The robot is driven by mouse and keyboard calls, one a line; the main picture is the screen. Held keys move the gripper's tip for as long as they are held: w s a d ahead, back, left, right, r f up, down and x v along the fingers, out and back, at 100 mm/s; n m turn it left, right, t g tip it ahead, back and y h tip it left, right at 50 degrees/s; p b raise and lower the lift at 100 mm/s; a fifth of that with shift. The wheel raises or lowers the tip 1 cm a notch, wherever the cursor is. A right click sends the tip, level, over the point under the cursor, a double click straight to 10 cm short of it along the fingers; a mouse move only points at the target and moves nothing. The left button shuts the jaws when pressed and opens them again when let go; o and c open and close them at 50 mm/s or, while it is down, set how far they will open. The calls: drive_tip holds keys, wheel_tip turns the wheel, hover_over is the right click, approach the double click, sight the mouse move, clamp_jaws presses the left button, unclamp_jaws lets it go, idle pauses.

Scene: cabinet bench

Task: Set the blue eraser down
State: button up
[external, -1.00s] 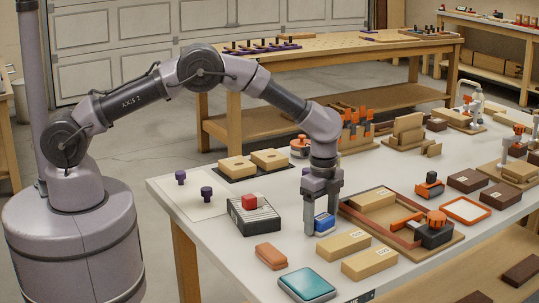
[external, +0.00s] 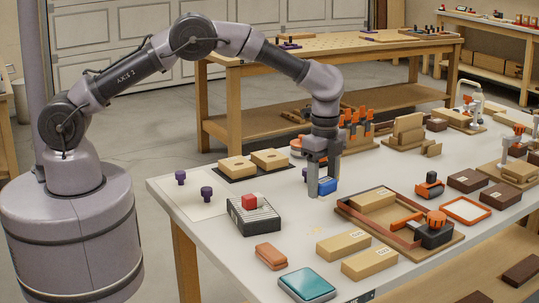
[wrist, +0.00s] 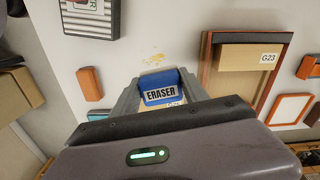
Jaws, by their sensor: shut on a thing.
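The blue eraser (external: 327,187) is between the fingers of my gripper (external: 319,191), above the white bench in the external view. In the wrist view the eraser (wrist: 161,87), labelled ERASER, sits between the two grey fingers of my gripper (wrist: 160,92), which are shut on it. The eraser appears raised clear of the bench top. Faint yellowish smudges (external: 315,228) show on the bare bench below it.
A black-and-white box with a red block (external: 254,215) stands to the left. Wooden blocks (external: 343,243), an orange block (external: 270,256) and a teal pad (external: 306,285) lie in front. A wooden tray (external: 455,240) is to the right. The bench around the smudges is clear.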

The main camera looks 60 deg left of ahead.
drive_tip(key=w+a+n, duration=0.2)
drive_tip(key=a+n, duration=0.5)
drive_tip(key=a, duration=0.6)
drive_tip(key=n, duration=0.8)
hover_over(268, 189)
drive_tip(key=d, duration=0.1)
drive_tip(key=shift+n, duration=0.4)
drive_tip(key=f+b, duration=0.1)
drive_tip(key=f, duration=0.2)
drive_tip(key=f+b, duration=0.1)
drive_tip(key=f, duration=0.2)
drive_tip(key=f+b, duration=0.2)
drive_tip(key=f, duration=0.2)
drive_tip(key=shift+a, duration=0.4)
drive_tip(key=shift+r, duration=0.1)
drive_tip(key=shift+f, duration=0.2)
drive_tip(key=o, duration=1.4)
drive_tip(key=shift+c, duration=0.2)
drive_tip(key=shift+r, duration=0.1)
